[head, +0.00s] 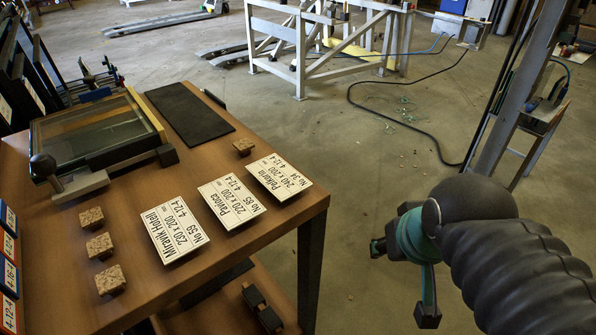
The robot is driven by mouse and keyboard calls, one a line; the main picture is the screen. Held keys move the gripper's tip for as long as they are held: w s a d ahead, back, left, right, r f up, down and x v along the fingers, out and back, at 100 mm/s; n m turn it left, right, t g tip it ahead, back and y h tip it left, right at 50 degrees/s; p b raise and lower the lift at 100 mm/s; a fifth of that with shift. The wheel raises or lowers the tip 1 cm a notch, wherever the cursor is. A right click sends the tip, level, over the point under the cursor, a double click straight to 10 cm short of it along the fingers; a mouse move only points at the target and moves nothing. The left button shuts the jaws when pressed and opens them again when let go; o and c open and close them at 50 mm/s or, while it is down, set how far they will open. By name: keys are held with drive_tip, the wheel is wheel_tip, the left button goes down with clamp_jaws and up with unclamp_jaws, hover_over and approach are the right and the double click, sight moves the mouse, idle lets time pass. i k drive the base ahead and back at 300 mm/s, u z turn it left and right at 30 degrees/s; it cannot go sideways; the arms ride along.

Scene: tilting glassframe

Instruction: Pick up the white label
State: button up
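Three white labels with black print lie flat in a row on the brown wooden table: one reading "Miravik Hotell" (174,229), one in the middle reading "Pavloca" (231,202), and one at the right near the table's edge reading "Polkorn" (278,177). The frames do not show which one is the task's label. My gripper (403,283), dark with teal parts, is to the right of the table, over the floor and apart from all three labels. Its two fingers are spread wide, with nothing between them.
The wooden table (75,290) also bears several cork blocks (100,246), a glass-topped frame (95,135) and a dark mat (188,112). Numbered cards stand along the left edge. A grey metal post (515,95) rises behind my arm. Floor between table and arm is clear.

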sight(228, 199)
drive_tip(key=z, duration=0.9)
drive_tip(key=i, duration=1.85)
drive_tip(key=u, duration=3.5)
